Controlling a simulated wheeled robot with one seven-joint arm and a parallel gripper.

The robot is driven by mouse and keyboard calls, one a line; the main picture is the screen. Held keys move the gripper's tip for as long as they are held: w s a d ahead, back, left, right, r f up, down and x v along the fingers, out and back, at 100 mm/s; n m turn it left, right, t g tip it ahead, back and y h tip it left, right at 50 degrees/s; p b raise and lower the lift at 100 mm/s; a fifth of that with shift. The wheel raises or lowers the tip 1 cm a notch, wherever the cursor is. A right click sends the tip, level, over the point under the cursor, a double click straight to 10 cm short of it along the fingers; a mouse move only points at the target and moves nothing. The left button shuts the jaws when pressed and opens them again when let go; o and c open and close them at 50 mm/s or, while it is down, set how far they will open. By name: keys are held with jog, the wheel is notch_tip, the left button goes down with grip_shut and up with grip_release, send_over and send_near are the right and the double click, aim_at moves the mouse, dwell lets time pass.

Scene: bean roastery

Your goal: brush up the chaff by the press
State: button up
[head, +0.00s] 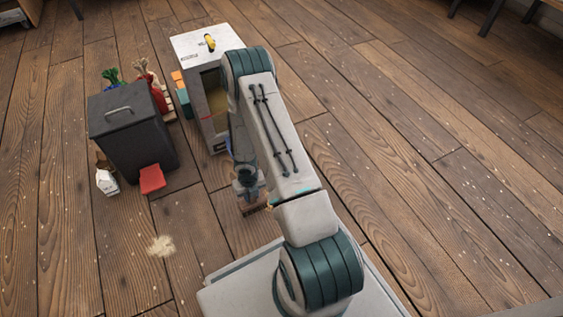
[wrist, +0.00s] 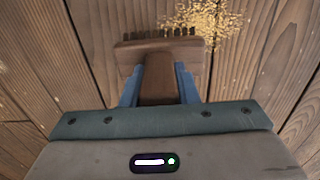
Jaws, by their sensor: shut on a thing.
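A pale heap of chaff (head: 161,246) lies on the plank floor at the lower left of the head view. In the wrist view the chaff (wrist: 208,18) is a scatter of golden flakes beyond the brush and a little to its right. My gripper (wrist: 158,82) is shut on the brown handle of a wooden brush (wrist: 157,62), a blue finger on each side. The brush's dark bristles point toward the chaff. In the head view the brush (head: 256,208) shows below my gripper (head: 250,188), right of the heap and apart from it.
A white box-shaped machine (head: 190,45) with an open front, perhaps the press, stands behind my arm, partly hidden. A dark bin (head: 130,125) with a handle stands left of it, a red piece (head: 152,178) at its foot. A small white bag (head: 106,181) lies beside it. Floor around the heap is clear.

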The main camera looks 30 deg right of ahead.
jog(key=shift+a+r+p, duration=0.15)
jog(key=shift+r+p, duration=2.15)
jog(key=shift+r, duration=0.35)
